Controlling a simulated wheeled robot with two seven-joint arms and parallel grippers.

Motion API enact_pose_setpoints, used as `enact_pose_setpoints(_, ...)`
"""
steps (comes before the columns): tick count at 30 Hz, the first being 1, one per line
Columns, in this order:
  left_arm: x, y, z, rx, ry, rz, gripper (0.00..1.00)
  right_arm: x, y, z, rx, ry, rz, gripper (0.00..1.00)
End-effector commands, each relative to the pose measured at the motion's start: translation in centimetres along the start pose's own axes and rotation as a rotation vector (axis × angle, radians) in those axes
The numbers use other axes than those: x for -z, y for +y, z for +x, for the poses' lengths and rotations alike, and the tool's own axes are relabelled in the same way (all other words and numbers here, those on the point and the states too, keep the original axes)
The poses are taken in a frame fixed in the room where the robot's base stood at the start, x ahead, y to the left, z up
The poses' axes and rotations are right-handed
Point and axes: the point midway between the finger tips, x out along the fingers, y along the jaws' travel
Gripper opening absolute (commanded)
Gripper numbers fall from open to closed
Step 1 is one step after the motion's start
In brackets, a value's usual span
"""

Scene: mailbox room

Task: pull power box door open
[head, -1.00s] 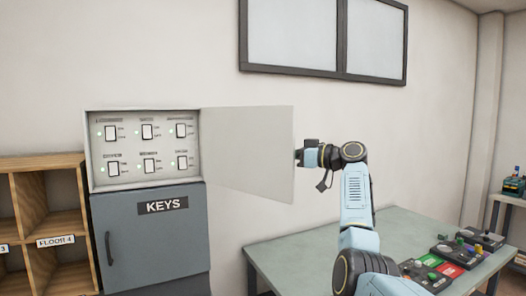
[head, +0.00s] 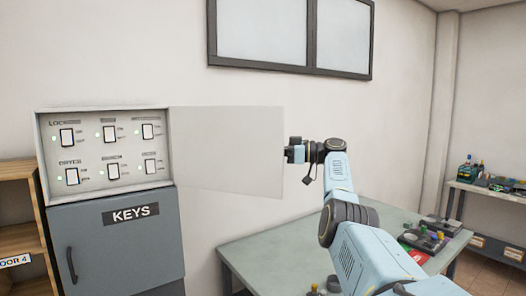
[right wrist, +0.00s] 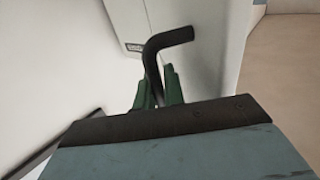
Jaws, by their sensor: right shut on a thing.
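The power box (head: 105,155) is a light grey wall box at the left in the head view, with several labelled switches inside. Its door (head: 228,150) stands wide open, swung out to the right from the box's right edge. My right gripper (head: 288,152) is at the door's free edge, on its far side from the box. In the right wrist view its green fingers (right wrist: 159,90) are shut on a black bent handle (right wrist: 165,52). The handle is hidden in the head view. My left gripper is not in view.
A grey cabinet marked KEYS (head: 120,245) stands below the box. A wooden shelf (head: 20,235) is at the far left. A grey-green table (head: 260,245) with coloured devices lies under my right arm. A framed board (head: 290,35) hangs above.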

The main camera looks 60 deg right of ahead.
Motion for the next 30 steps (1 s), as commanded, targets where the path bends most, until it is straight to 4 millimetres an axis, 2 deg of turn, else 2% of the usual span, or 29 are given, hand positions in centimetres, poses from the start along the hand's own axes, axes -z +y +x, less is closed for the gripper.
enact_pose_setpoints(12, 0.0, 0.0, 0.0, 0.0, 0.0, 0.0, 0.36, -0.1, 0.0, 0.0, 0.005, -0.001, 0.0, 0.0)
enact_pose_setpoints(13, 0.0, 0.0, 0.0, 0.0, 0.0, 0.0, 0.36, -0.1, 0.0, 0.0, 0.005, -0.001, 0.001, 0.12)
enact_pose_setpoints(15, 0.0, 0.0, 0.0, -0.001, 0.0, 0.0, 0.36, -0.1, 0.0, 0.0, 0.005, -0.002, 0.001, 0.2)
enact_pose_setpoints(23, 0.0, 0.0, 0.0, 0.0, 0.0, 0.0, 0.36, -0.1, 0.0, -0.1, 0.002, -0.001, 0.0, 0.2)
enact_pose_setpoints(26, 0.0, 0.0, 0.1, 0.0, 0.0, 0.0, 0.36, -0.1, 0.1, -0.7, 0.001, -0.001, 0.0, 0.2)
enact_pose_setpoints(30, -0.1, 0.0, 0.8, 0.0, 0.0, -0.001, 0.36, -0.2, 0.1, -2.8, -0.001, -0.002, -0.001, 0.2)
